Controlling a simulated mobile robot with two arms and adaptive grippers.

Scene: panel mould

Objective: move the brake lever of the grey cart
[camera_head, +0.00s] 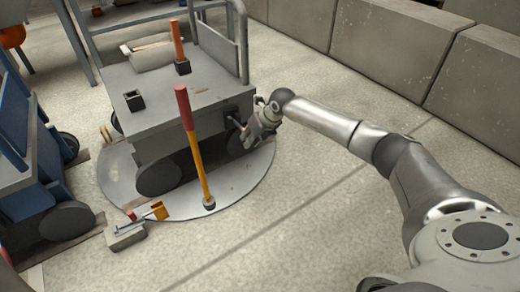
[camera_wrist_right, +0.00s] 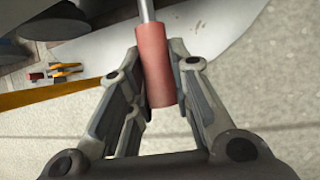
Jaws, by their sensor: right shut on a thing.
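The grey cart (camera_head: 175,105) stands on a round metal plate (camera_head: 245,178) in the head view. Its brake lever shows in the right wrist view as a metal rod with a red grip (camera_wrist_right: 157,72). My right gripper (camera_head: 254,131) is at the cart's right side, beside the wheel. In the right wrist view its fingers (camera_wrist_right: 160,80) are shut around the red grip, one on each side. In the head view the gripper mostly hides the lever. My left gripper is not in view.
A tall yellow pole with a red top (camera_head: 195,145) stands on the plate in front of the cart. A blue cart (camera_head: 35,165) is at the left. A small block with tools (camera_head: 127,234) lies near the plate. Concrete blocks (camera_head: 385,50) line the back right; floor at right is clear.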

